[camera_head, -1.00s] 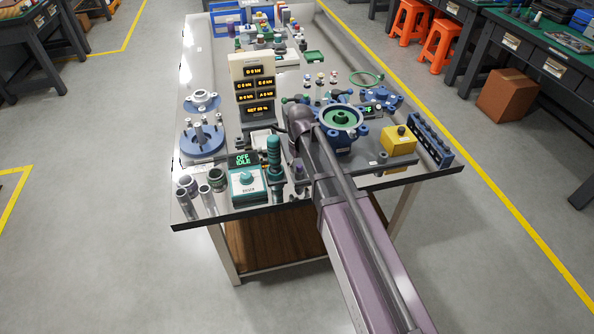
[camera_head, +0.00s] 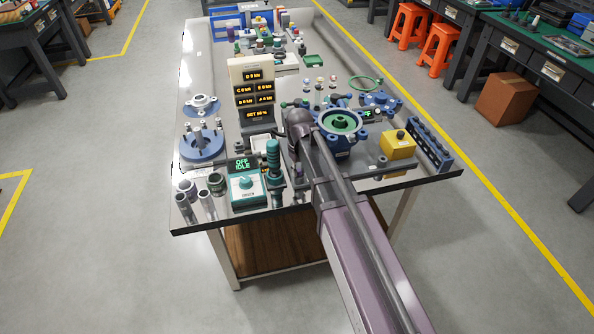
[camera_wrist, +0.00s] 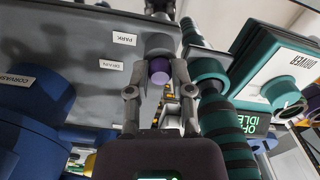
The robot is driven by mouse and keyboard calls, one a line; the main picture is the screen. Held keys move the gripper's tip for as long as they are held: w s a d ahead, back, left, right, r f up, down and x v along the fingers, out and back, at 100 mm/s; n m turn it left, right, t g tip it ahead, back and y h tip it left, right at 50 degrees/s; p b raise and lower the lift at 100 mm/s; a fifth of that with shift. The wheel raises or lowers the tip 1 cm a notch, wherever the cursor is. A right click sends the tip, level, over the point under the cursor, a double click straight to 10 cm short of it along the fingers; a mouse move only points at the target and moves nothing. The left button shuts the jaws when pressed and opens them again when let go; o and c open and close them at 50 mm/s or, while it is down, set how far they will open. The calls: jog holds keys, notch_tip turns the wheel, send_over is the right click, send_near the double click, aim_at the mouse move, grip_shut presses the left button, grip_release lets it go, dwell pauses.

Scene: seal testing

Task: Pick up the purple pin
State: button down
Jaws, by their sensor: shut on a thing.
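In the wrist view the purple pin (camera_wrist: 160,71) sits between the two fingers of my gripper (camera_wrist: 160,52), with its round purple end facing the camera. My gripper is shut on it. A grey cylindrical part (camera_wrist: 160,42) shows just beyond the purple end; I cannot tell whether it belongs to the pin or to a finger. Plates labelled PARK and DRAIN lie on a grey surface to the left of the fingers. In the head view my arm covers most of the gripper and the pin, near the front middle of the bench.
The teal driver box (camera_head: 246,188) reads OFF IDLE, with a ribbed teal handle (camera_head: 273,155) beside it. A blue housing with a green ring (camera_head: 341,122) stands right of my arm. A yellow box (camera_head: 398,146) and blue rack (camera_head: 430,145) are farther right. Grey cylinders stand front left.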

jog(key=shift+a+r+p, duration=0.1)
jog(key=shift+r+p, duration=1.2)
jog(key=shift+r, duration=0.15)
jog(key=s+d+r+p, duration=0.2)
jog(key=s, duration=1.4)
jog(key=shift+d, duration=0.25)
jog(key=shift+w, duration=0.1)
